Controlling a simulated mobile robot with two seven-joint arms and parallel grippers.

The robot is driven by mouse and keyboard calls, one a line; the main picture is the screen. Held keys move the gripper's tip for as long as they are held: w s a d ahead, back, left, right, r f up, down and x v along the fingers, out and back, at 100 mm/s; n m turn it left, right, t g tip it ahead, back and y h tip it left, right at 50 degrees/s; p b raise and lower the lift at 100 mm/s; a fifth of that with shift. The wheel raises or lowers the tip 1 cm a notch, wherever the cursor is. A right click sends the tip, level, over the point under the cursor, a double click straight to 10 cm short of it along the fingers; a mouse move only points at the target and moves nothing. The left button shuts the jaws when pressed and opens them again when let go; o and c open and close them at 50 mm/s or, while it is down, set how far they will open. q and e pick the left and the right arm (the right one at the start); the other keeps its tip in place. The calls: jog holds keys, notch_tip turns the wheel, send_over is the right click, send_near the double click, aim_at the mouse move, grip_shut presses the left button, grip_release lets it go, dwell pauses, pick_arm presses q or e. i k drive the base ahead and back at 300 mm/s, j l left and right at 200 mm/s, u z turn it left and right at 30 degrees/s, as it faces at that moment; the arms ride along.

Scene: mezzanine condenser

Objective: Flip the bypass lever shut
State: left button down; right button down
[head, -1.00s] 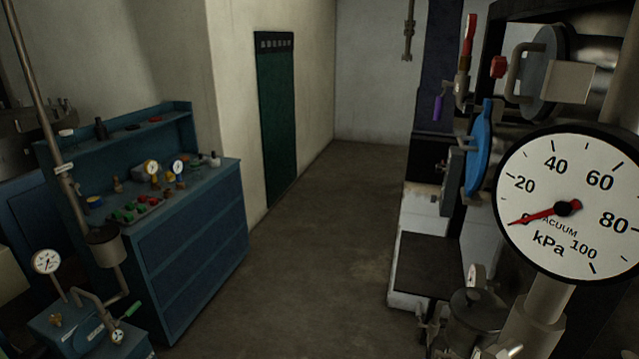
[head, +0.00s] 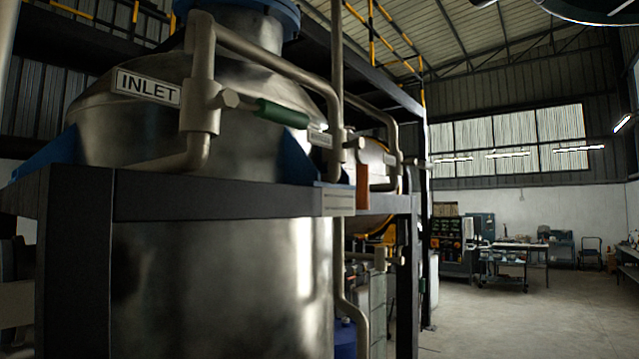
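A lever with a green grip (head: 281,113) sticks out to the right from a valve body (head: 200,108) on a grey pipe. It lies nearly level, dipping slightly to the right. An INLET plate (head: 146,87) is beside that valve. A small tag (head: 320,138), too small to read, is near the lever's tip. An orange-brown upright piece (head: 362,186), possibly another lever's grip, hangs below a fitting further right. No readable label marks either as the bypass lever. Neither gripper is in view.
A large steel vessel (head: 222,280) stands behind a dark frame beam (head: 215,200) and fills the left and middle. The pipework runs close around it. Open floor (head: 490,325) lies at the right, with a workbench (head: 515,248) and dark cabinet further back.

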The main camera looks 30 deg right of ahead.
aim_at(362, 170)
jog(key=z, duration=1.15)
